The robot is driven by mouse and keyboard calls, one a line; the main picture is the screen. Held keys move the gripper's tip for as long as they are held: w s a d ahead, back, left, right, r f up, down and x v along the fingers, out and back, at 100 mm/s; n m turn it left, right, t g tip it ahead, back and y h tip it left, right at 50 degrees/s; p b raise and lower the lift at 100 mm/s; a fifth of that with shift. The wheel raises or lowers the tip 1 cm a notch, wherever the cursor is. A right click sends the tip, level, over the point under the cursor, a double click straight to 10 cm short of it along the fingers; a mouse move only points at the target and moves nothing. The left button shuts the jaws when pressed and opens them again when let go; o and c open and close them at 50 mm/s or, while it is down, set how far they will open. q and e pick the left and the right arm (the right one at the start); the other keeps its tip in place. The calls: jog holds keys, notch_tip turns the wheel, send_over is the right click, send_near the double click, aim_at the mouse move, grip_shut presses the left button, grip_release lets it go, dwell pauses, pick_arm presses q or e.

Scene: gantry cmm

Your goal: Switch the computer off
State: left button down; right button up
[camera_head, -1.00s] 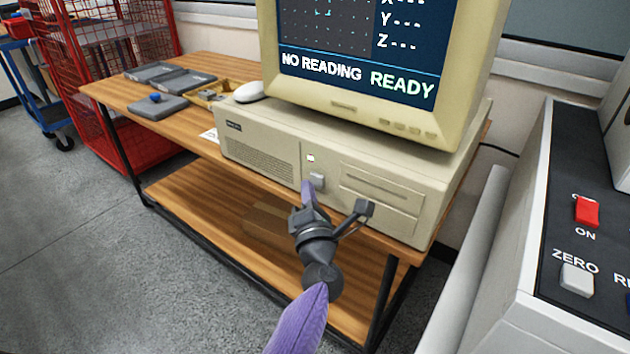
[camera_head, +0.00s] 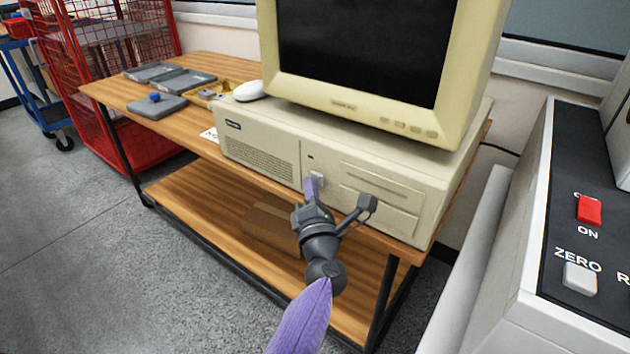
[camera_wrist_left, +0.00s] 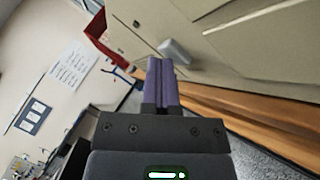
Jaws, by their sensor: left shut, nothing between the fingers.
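The beige computer (camera_head: 262,150) lies flat on the wooden table under a cream monitor (camera_head: 450,75). The monitor screen (camera_head: 355,45) is black. The small indicator (camera_head: 311,157) on the computer's front is dark. Its pale power button (camera_head: 318,178) sits below that indicator, and the button also shows in the left wrist view (camera_wrist_left: 174,51). My left gripper (camera_head: 310,186) is shut and empty, its purple fingertips at the button's left side. I cannot tell whether they touch it. The left wrist view shows the two purple fingers (camera_wrist_left: 161,68) together. My right gripper is not in view.
A white mouse (camera_head: 248,91) and grey trays (camera_head: 158,107) lie on the table (camera_head: 110,90) to the left. A grey console (camera_head: 530,270) with a red switch (camera_head: 589,209) stands at right. A red mesh cage (camera_head: 110,90) stands behind left.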

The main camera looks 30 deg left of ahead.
pick_arm(q)
jog(key=shift+s+r+p, duration=0.1)
jog(key=shift+s+p, duration=0.2)
jog(key=shift+s, duration=0.15)
jog(key=s+p, duration=0.2)
jog(key=s, duration=0.4)
jog(key=shift+a+p, duration=0.25)
jog(key=shift+p, duration=0.05)
dwell(1.9)
dwell(0.7)
